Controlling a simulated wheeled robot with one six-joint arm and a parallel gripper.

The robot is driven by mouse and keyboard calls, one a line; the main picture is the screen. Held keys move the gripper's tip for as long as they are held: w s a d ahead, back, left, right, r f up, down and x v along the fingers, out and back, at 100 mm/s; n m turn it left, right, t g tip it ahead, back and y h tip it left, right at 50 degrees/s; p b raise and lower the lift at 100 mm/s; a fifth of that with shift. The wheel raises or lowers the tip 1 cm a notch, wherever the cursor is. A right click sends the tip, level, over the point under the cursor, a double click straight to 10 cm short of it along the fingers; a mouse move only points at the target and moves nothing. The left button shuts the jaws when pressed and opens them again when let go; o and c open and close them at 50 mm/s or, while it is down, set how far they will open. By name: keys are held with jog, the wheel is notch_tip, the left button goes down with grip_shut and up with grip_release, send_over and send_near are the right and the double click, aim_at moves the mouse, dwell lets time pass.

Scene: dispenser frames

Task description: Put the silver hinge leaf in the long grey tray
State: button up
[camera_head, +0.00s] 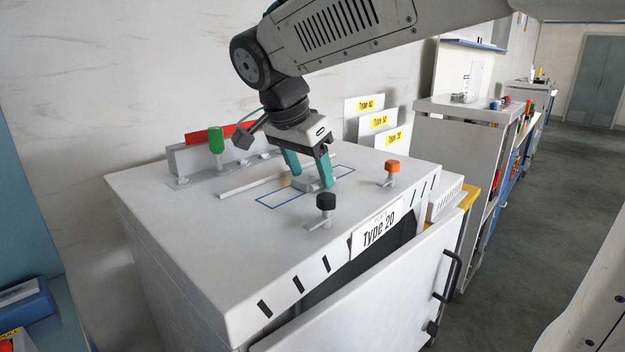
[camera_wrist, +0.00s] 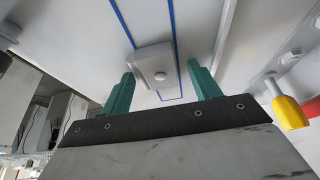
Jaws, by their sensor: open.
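The silver hinge leaf appears to be the pale grey plate (camera_head: 309,184) with a round knob, lying on the white cabinet top (camera_head: 190,235) in a blue outlined rectangle. In the wrist view the plate (camera_wrist: 153,57) lies flat, ahead of and between my fingertips. My gripper (camera_head: 312,180) is open, pointing down over it, with teal fingers on either side; in the wrist view the fingers (camera_wrist: 161,76) stand apart with a gap around the plate. I cannot tell whether they touch it.
A black-knobbed clamp (camera_head: 326,202), an orange-knobbed clamp (camera_head: 392,168) and a green handle (camera_head: 216,140) stand around the work area. A low pale rail (camera_head: 250,182) lies beside the blue outline. Yellow Type signs (camera_head: 380,121) stand behind. The front left cabinet top is clear.

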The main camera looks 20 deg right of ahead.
jog(key=c, duration=1.2)
jog(key=shift+r, duration=0.15)
